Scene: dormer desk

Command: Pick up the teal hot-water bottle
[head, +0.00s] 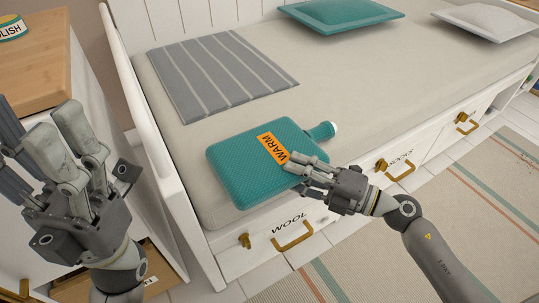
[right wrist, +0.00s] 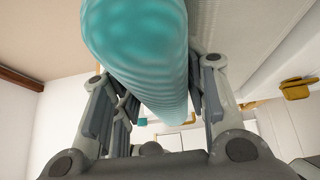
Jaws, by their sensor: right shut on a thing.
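The teal hot-water bottle (head: 240,157) has a knit-like surface, an orange label reading WARM and a neck with a white cap at its right end. It is at the front edge of the daybed. My right gripper (head: 300,168) is shut on its near side, by the label. In the right wrist view the bottle (right wrist: 140,45) fills the space between the fingers of the right gripper (right wrist: 155,105). Whether the bottle still touches the mattress is hard to tell. My left gripper (head: 62,150) is at the left, away from the bottle, its fingers raised and apart with nothing between them.
The daybed (head: 370,85) holds a grey striped mat (head: 215,75), a teal cushion (head: 340,12) and a pale cushion (head: 487,20). Labelled drawers with brass handles (head: 292,236) are below. A wooden-topped cabinet (head: 35,70) stands at left. A striped rug (head: 450,190) covers the floor at right.

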